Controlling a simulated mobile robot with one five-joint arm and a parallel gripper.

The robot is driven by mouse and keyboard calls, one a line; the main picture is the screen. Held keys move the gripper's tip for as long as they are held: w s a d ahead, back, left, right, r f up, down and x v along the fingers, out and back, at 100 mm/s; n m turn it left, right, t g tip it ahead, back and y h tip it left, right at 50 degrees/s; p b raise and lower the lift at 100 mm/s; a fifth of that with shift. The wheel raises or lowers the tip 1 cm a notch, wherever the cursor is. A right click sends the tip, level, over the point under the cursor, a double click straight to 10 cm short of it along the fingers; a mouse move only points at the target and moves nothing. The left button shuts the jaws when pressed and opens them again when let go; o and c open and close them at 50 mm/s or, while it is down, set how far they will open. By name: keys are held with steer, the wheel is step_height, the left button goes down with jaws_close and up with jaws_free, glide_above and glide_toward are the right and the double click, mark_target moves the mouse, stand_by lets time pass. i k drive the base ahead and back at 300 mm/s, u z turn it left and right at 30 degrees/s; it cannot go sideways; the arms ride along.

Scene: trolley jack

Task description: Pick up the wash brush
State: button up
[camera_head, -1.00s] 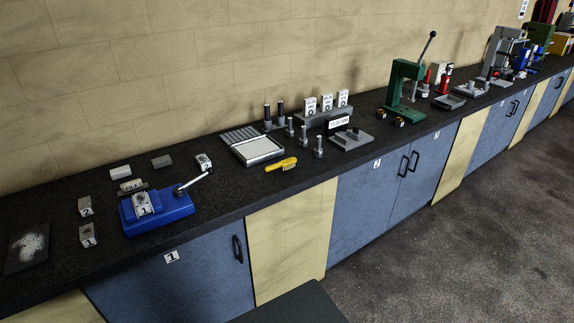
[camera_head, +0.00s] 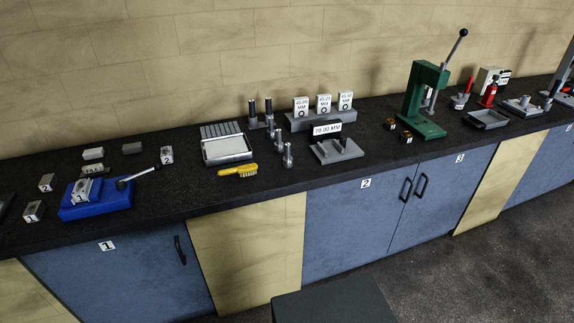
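The wash brush (camera_head: 238,170) has a yellow handle and pale bristles. It lies on the dark counter (camera_head: 262,197) near its front edge, just in front of the white-and-grey tray (camera_head: 227,150). Its bristle end points right. Nothing touches it from above. My gripper is not in this view.
A blue vise-like fixture (camera_head: 96,199) with a lever stands left of the brush, among small numbered blocks. Upright metal pins (camera_head: 287,155) stand close to its right, before a labelled block (camera_head: 338,150). A green press (camera_head: 424,100) stands further right. The counter's front strip is clear.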

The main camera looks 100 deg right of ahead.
mark_target(250, 170)
steer(key=k, duration=1.15)
steer(key=z, duration=1.2)
steer(key=i, duration=1.55)
steer(key=u, duration=0.05)
